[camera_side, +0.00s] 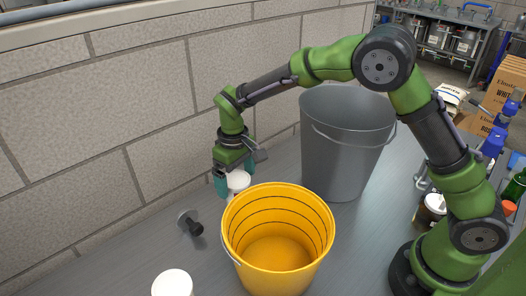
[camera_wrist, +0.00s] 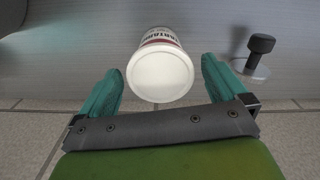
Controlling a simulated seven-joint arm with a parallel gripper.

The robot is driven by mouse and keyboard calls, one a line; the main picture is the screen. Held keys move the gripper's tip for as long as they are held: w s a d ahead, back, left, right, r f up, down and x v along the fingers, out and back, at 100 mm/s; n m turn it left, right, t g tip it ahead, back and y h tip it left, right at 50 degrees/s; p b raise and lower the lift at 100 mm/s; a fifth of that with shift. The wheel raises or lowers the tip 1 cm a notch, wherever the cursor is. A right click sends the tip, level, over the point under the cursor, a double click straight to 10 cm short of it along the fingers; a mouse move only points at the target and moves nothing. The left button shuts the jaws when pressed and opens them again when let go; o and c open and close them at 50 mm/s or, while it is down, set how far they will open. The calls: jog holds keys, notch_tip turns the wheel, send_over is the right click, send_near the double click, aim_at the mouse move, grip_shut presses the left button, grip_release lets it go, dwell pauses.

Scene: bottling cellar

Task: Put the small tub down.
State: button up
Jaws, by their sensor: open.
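A small white tub (camera_wrist: 160,75) with a printed label and a plain white lid is between and just beyond my fingertips in the wrist view. My gripper (camera_wrist: 162,66) is open, with a gap showing between the tub and each teal finger. In the side view the tub (camera_side: 238,181) is directly at my gripper (camera_side: 231,181), behind the yellow bucket's rim, which hides part of it. It looks upright on the grey bench, but its base is not clear. A second white tub (camera_side: 172,284) stands at the front, partly cut off by the picture edge.
The yellow bucket (camera_side: 278,268) stands close in front of my gripper. A tall grey bin (camera_side: 345,160) is behind it to the right. A black knob on a clear disc (camera_side: 190,222) is to the left, also in the wrist view (camera_wrist: 261,45). The block wall runs close behind.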

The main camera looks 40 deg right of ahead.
jog(key=shift+f, duration=1.65)
